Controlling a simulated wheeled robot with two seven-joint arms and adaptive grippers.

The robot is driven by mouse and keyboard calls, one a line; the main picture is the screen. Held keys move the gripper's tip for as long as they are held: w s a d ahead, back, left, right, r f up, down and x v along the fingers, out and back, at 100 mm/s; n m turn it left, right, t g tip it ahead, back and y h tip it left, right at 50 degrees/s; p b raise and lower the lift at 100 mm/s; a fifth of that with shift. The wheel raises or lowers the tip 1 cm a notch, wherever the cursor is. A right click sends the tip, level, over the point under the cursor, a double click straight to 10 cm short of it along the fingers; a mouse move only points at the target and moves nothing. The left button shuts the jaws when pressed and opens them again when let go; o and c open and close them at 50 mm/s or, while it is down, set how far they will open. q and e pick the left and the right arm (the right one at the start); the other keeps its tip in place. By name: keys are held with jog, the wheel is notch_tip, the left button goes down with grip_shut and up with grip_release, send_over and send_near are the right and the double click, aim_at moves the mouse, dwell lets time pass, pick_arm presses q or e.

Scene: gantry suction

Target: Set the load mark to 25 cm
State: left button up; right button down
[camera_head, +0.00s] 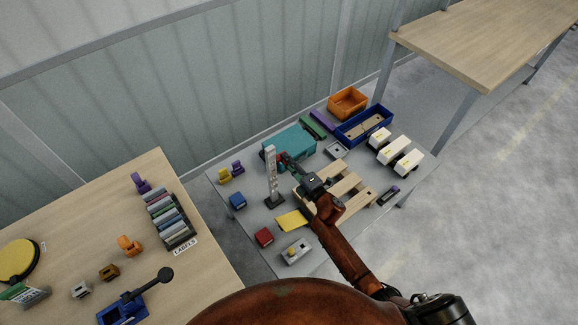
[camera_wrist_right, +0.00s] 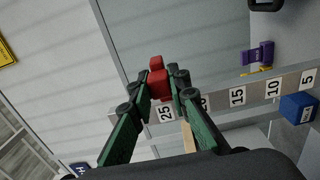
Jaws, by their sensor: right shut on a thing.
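An upright grey scale post (camera_head: 271,175) with number labels stands on a dark base on the grey table. A red load mark (camera_head: 280,155) is near its top, and it also shows in the right wrist view (camera_wrist_right: 157,66). My right gripper (camera_head: 284,161) is shut on the red mark, and its green fingers (camera_wrist_right: 160,88) flank it. In the wrist view the mark lines up close to the "25" label (camera_wrist_right: 166,113); the exact reading cannot be told. The "20" label is partly hidden by a finger, while "15", "10" and "5" show clear. My left gripper is not in view.
A teal box (camera_head: 291,141) stands just behind the post. A blue block (camera_head: 238,200), red block (camera_head: 264,237) and yellow plate (camera_head: 292,220) lie around its base. A wooden pallet (camera_head: 347,190) lies under my right arm. Purple and yellow pieces stand left of the post.

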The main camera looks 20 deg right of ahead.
jog(key=shift+r, duration=0.6)
jog(key=c, duration=1.8)
grip_release()
jog(key=shift+s+d, duration=0.1)
jog(key=shift+s, duration=0.1)
jog(key=v, duration=1.1)
jog(key=shift+s, duration=0.3)
jog(key=shift+d, duration=0.1)
